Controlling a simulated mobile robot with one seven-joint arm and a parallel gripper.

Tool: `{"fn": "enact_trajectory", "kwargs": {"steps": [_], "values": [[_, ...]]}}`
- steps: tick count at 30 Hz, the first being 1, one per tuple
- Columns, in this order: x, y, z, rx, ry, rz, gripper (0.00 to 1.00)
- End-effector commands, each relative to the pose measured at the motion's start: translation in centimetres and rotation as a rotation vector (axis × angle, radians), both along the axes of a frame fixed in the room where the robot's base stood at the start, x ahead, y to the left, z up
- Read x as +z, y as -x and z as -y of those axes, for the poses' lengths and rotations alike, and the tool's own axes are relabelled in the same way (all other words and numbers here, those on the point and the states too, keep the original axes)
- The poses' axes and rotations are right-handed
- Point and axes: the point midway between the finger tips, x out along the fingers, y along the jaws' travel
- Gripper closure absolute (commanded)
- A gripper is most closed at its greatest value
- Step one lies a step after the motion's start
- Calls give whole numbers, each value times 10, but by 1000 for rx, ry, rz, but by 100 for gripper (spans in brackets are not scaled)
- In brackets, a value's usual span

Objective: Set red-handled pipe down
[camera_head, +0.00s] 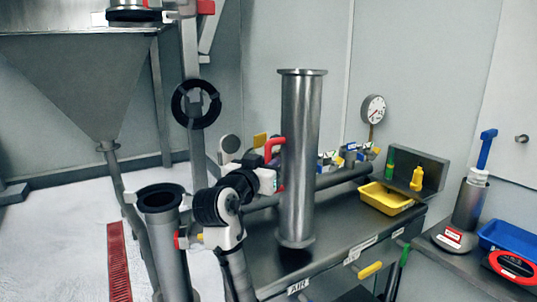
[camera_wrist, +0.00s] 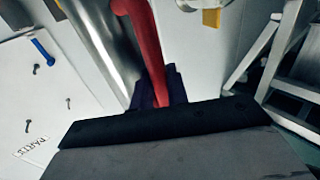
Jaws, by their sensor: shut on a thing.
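The red-handled pipe (camera_head: 300,150) is a tall steel tube with a flange at each end. It is upright over the dark bench top (camera_head: 340,222) in the head view. I cannot tell whether its bottom flange touches the bench. Its red handle (camera_head: 272,147) is on the left side. My gripper (camera_head: 275,182) is at the pipe's left side, shut on the handle. In the wrist view the red handle (camera_wrist: 146,45) runs down between the dark fingers (camera_wrist: 158,88), with the steel tube (camera_wrist: 105,40) beside it. The fingertips are partly hidden.
A horizontal pipe (camera_head: 340,178) lies behind the upright pipe. A yellow tray (camera_head: 386,198) is to its right, with a pressure gauge (camera_head: 373,108) above. A black-rimmed open pipe (camera_head: 162,198) and a large hopper (camera_head: 78,80) are at left. Bench space right of the pipe looks clear.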

Motion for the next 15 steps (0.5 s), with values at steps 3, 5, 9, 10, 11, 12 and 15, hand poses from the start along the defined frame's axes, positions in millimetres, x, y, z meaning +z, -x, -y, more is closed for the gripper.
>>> {"fn": "enact_trajectory", "kwargs": {"steps": [3,5,9,10,11,12,15], "values": [[-6,1,0,0,4,6,100],[-14,1,0,0,5,4,100],[-29,1,1,-2,4,6,100],[-32,1,1,-1,4,6,100],[-34,1,1,-1,5,7,100],[-36,1,0,0,4,8,100],[-38,1,0,0,3,9,100]]}}
